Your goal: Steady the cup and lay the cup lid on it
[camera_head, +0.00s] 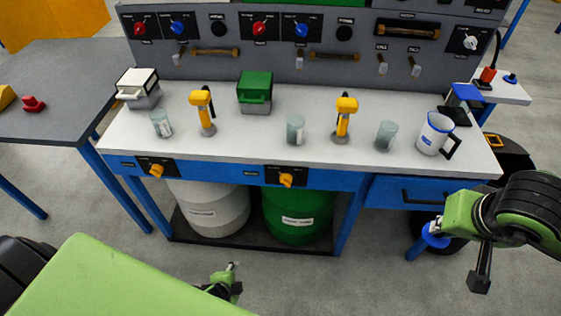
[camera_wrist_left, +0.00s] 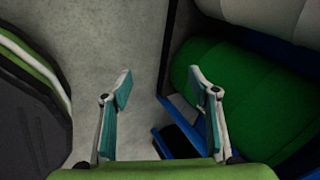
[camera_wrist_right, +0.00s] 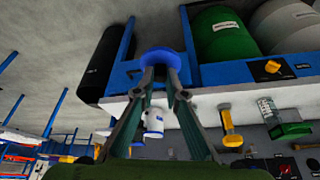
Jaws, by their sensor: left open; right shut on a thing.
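The cup (camera_head: 434,136) is a white mug with blue markings and a black handle. It stands upright at the right end of the white bench top, and it also shows in the right wrist view (camera_wrist_right: 153,124). The lid (camera_wrist_right: 161,57) is a round blue disc. My right gripper (camera_wrist_right: 160,76) is shut on it. In the head view the lid (camera_head: 434,240) hangs in front of the bench, below and apart from the cup. My left gripper (camera_wrist_left: 160,86) is open and empty, low in front of the bench; in the head view my arm partly hides it.
Three greyish glasses (camera_head: 295,130), two yellow tools (camera_head: 343,120), a green box (camera_head: 254,93) and a white box (camera_head: 138,89) stand on the bench (camera_head: 250,148). A drawer handle (camera_head: 425,197) juts out below the cup. White and green drums (camera_head: 296,217) stand underneath.

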